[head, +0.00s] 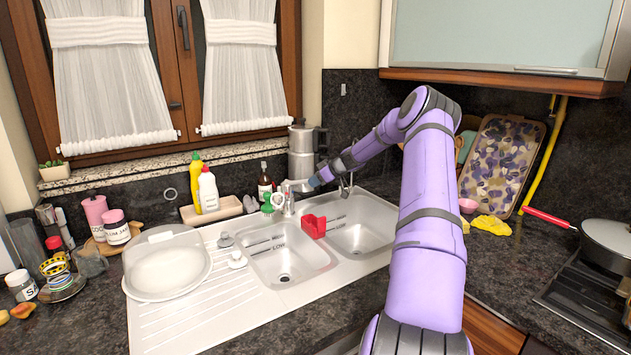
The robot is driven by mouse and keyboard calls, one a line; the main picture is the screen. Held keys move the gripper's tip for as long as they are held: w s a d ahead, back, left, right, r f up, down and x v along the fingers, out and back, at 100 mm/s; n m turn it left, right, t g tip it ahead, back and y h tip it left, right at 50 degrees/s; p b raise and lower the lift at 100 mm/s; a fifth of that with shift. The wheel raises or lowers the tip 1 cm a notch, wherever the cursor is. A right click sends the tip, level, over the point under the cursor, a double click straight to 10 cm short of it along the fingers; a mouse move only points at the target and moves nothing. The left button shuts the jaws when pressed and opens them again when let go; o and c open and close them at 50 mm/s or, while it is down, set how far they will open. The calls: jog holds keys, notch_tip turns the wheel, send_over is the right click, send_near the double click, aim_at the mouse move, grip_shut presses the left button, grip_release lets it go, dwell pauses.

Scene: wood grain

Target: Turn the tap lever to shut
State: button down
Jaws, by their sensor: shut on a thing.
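The metal tap (288,203) stands behind the double sink, between the two basins. Its lever (297,186) is at the top and points right, toward my gripper. My gripper (312,184) reaches in from the right at the height of the tap's top. It is shut on the lever, though the fingertips are small and the exact contact is hard to make out. My purple arm crosses the right side of the view and hides part of the counter.
The sink's left basin (285,265) and right basin (362,238) are empty, with a red holder (314,226) on the divider. Bottles (208,190) and a clear-domed dish (166,262) are to the left.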

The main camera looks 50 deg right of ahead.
jog(key=shift+s+f, duration=0.1)
jog(key=shift+f, duration=0.05)
jog(key=c, duration=1)
grip_release()
jog(key=v, duration=1)
jog(key=shift+s+r, duration=0.2)
jog(key=shift+r, duration=0.05)
jog(key=shift+o, duration=0.4)
jog(key=shift+d, duration=0.1)
